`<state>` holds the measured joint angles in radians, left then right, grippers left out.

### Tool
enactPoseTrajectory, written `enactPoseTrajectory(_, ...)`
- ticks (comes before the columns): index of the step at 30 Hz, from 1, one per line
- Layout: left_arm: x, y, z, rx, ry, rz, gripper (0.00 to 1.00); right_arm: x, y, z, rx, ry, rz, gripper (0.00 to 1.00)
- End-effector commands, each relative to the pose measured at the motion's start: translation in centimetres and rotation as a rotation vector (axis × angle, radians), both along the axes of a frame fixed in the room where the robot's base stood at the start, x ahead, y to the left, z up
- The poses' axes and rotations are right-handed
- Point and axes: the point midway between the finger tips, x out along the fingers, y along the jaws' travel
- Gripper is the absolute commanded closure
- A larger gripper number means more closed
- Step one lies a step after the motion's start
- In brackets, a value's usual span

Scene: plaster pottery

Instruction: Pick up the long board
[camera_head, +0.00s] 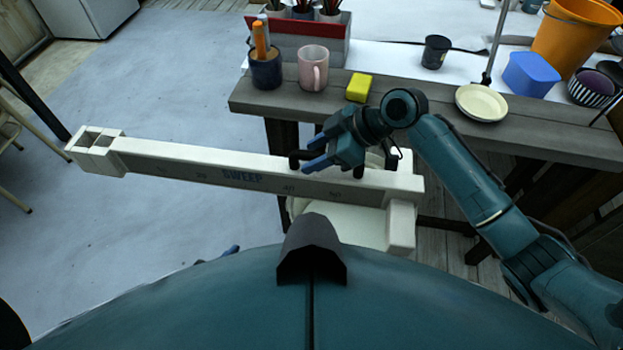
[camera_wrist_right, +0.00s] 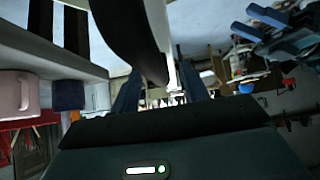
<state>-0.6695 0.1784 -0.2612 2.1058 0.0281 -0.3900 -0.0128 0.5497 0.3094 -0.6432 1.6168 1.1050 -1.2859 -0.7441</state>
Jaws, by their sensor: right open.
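The long board (camera_head: 215,170) is a white beam marked "SWEEP", with block-like ends. It runs from the left of the head view to below the bench at the right. My right gripper (camera_head: 314,155) is over the right half of the board, with its fingers pointing left. In the right wrist view the open fingers (camera_wrist_right: 160,92) show with a pale edge, apparently the board, between them; contact cannot be told. A small blue tip (camera_head: 232,250) shows past my body, possibly my left gripper; its jaws are hidden.
A wooden bench (camera_head: 430,115) stands behind the board. On it are a dark cup with tools (camera_head: 265,68), a pink mug (camera_head: 313,68), a yellow sponge (camera_head: 359,87) and a cream dish (camera_head: 481,102). A white round thing (camera_head: 340,222) is under the board. Open floor lies left.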

Motion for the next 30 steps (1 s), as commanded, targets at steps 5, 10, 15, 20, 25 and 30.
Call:
enactPoseTrajectory(5, 0.08, 0.29, -0.02, 0.004, 0.001, 0.005, 0.64, 0.20, 0.95, -1.01, 0.000, -0.001, -0.001, 0.55)
enactPoseTrajectory(10, 0.08, 0.28, -0.04, 0.004, 0.001, 0.005, 0.64, 0.21, 0.95, -1.06, -0.001, -0.001, -0.001, 0.55)
enactPoseTrajectory(15, 0.06, 0.23, -0.05, 0.004, 0.001, 0.004, 0.64, 0.22, 0.94, -1.03, 0.000, -0.001, -0.001, 0.66)
enactPoseTrajectory(20, 0.02, 0.09, -0.04, 0.002, 0.001, 0.001, 0.64, 0.22, 0.94, -1.02, 0.000, -0.001, -0.001, 0.79)
enactPoseTrajectory(25, -0.02, -0.04, -0.04, 0.001, 0.002, -0.001, 0.64, 0.23, 0.93, -1.01, 0.000, -0.001, -0.001, 0.93)
enactPoseTrajectory(30, -0.02, -0.06, -0.03, 0.001, 0.002, -0.001, 0.64, 0.23, 0.92, -1.00, 0.000, -0.001, -0.001, 1.00)
